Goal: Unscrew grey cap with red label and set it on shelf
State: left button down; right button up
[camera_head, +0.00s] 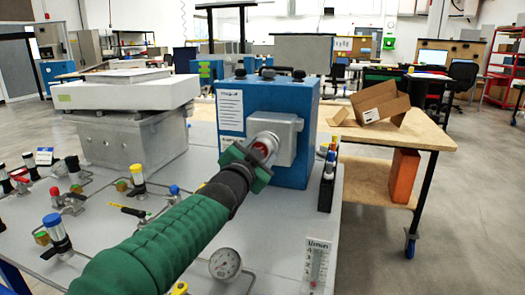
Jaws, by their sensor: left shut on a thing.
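The grey cap with a red label (264,145) is at the front of a grey block (291,137) on the blue analyser box (310,110). My left gripper (256,158), on the green-sleeved arm, is at the cap and shut on it. The gripper and wrist cover part of the cap, so whether its thread is still engaged cannot be seen. My right gripper is not in view. Which surface is the shelf is not clear from this view.
Valves and thin pipes (135,185), a pressure gauge (225,264) and a thermometer card (317,262) are on the grey panel (290,220). A black holder with markers (328,180) stands right of the analyser. A wooden table (430,136) holds a cardboard box (380,103).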

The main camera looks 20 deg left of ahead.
pick_arm(q)
jog(key=shift+s+a+f, duration=0.15)
jog(key=shift+s+a, duration=0.1)
jog(key=shift+s+d, duration=0.15)
jog(key=shift+s, duration=0.2)
jog(key=shift+s+b, duration=0.15)
jog(key=shift+b, duration=0.2)
jog(key=s+b, duration=0.1)
jog(key=s, duration=0.5)
jog(key=shift+s+b, duration=0.35)
